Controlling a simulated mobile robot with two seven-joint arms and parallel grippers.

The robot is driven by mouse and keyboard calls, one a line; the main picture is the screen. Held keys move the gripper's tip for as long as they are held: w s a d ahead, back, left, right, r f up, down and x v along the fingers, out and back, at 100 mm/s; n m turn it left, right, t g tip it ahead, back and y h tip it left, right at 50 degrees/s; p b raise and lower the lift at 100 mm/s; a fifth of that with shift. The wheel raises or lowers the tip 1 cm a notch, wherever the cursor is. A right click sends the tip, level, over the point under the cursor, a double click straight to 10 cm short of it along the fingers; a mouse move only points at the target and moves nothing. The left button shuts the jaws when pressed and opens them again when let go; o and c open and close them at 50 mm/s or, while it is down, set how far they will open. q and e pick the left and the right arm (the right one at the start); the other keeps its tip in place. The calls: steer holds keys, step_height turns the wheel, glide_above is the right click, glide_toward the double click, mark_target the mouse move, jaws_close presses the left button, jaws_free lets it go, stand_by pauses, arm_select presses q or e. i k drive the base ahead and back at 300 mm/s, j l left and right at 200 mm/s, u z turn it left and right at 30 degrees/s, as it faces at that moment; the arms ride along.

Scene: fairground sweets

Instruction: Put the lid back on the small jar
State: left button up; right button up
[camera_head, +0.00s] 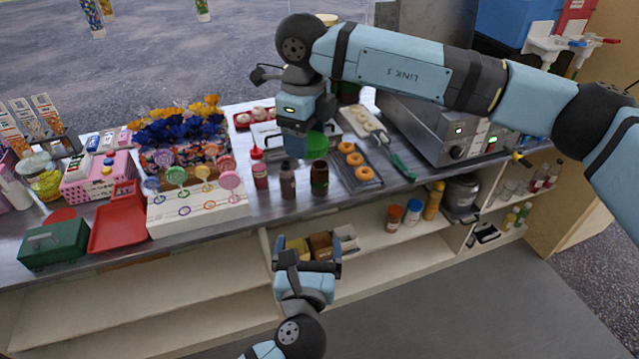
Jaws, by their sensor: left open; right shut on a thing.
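My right gripper (306,150) reaches over the counter from the upper right, pointing down behind the sauce bottles. It is shut, and a green round lid (318,146) shows at its fingertips, partly covered by the gripper. The exact grip on it is hidden. My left gripper (308,262) is open and empty, low in front of the counter's shelves. I cannot tell for certain which thing is the small jar; it may be hidden behind the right gripper. A glass jar with yellow contents (44,182) stands at the counter's far left.
Dark bottles (287,182) and a red-topped bottle (260,172) stand close in front of the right gripper. A donut tray (366,186) lies to their right. A white lollipop stand (190,218) and red tray (117,225) fill the left. The front strip is mostly clear.

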mark_target(320, 172)
steer(key=i+l, duration=0.1)
steer(key=i, duration=0.9)
